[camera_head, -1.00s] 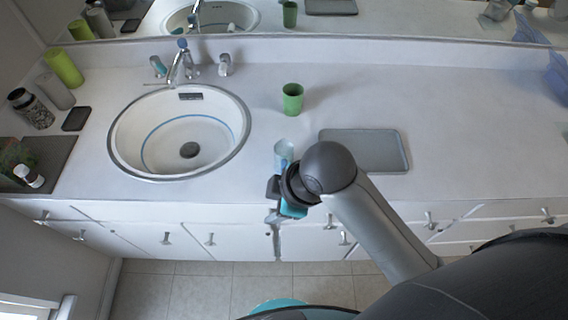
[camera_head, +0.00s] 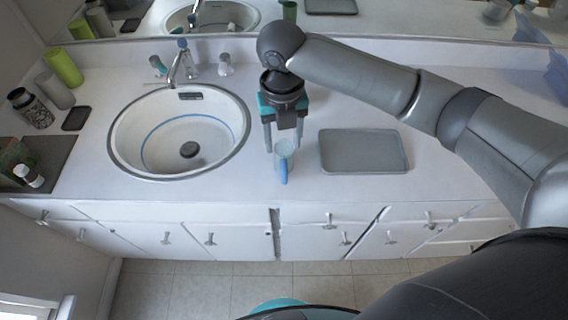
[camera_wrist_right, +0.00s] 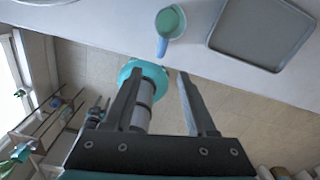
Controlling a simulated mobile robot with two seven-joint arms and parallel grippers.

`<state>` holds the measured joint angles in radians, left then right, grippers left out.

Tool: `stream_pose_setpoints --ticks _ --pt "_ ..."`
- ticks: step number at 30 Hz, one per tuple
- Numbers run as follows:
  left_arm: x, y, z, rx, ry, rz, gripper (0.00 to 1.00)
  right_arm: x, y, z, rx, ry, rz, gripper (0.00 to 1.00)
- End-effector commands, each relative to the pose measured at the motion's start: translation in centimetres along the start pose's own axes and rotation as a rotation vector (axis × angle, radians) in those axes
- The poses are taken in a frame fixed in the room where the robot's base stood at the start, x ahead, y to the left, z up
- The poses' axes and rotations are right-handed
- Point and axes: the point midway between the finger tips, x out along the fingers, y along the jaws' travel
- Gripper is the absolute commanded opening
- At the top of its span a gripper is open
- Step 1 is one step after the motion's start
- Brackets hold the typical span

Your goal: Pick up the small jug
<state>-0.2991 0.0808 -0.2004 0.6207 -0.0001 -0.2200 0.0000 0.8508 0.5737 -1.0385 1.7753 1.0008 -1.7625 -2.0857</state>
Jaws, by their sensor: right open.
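In the right wrist view the jug is not between the fingers (camera_wrist_right: 159,72). My left gripper is not in view.
A grey tray (camera_head: 363,151) lies right of the jug. The round sink (camera_head: 180,131) with its tap (camera_head: 178,65) is to the left. Bottles and a dark mat (camera_head: 50,160) are at the far left. The counter right of the tray is clear.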

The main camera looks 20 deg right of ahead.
Motion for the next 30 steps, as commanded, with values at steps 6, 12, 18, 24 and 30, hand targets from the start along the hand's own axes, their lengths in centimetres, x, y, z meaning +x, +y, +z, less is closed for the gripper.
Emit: stream_pose_setpoints --ticks 6,12,18,24,30 --pt "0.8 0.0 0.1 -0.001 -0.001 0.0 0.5 4.5 -0.1 -0.2 -0.001 0.006 -0.002 0.57" --pt "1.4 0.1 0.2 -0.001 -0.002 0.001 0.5 8.2 0.0 -0.2 0.0 0.004 0.0 0.57" --pt "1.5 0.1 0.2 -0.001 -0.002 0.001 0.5 9.6 0.0 -0.1 -0.001 0.001 0.0 0.57" --pt "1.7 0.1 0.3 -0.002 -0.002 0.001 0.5 11.2 0.0 -0.5 -0.001 0.003 0.0 0.57" --pt "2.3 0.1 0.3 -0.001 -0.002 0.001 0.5 14.3 -0.1 -0.8 0.0 0.002 0.0 0.57"
